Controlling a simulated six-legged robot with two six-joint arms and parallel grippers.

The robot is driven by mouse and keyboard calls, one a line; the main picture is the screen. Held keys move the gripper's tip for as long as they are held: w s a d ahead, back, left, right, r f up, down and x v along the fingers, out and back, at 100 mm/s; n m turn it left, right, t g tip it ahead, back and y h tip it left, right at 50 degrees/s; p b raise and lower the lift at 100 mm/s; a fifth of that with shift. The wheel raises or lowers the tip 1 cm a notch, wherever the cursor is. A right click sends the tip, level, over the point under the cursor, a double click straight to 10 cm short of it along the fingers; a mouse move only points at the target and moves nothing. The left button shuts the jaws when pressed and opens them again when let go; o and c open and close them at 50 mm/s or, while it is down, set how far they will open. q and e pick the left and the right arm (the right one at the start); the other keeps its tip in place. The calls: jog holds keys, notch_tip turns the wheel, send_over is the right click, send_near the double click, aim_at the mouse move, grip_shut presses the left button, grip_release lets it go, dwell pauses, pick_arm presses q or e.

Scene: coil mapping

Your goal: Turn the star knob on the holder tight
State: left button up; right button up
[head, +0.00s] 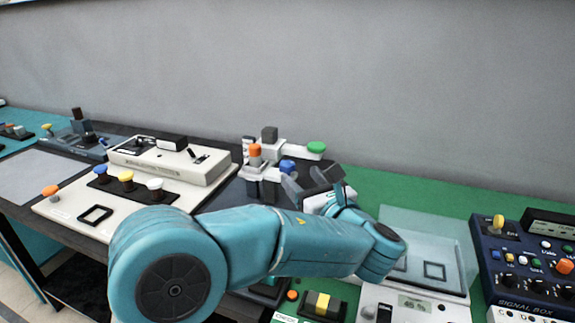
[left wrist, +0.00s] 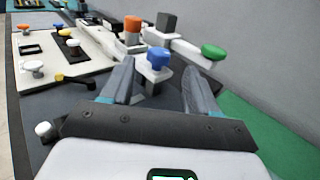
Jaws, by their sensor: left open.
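The holder (head: 262,172) is a pale stand with arms and several coloured knobs, near the table's middle. It carries an orange knob (head: 254,151), a grey block (head: 269,134), a green knob (head: 316,147) and a blue knob (head: 288,166). I cannot tell for sure which is the star knob. My left gripper (head: 306,180) is open beside the holder. In the left wrist view the blue knob (left wrist: 158,58) stands between and just beyond the open fingertips (left wrist: 158,76), with no clear contact. The orange knob (left wrist: 132,30) and green knob (left wrist: 212,52) lie farther out. My right gripper is not in view.
A cream panel (head: 70,207) with coloured knobs and a cream box (head: 185,172) stand left of the holder. At right are a clear tray (head: 450,250) and a blue signal box (head: 500,272). A grey wall (head: 400,90) rises behind the green mat.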

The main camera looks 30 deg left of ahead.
aim_at(290, 168)
pick_arm(q)
jog(key=x, duration=0.7)
jog(key=shift+w+a, duration=0.2)
jog(key=shift+a, duration=0.1)
jog(key=shift+c, duration=0.2)
jog(key=c, duration=0.9)
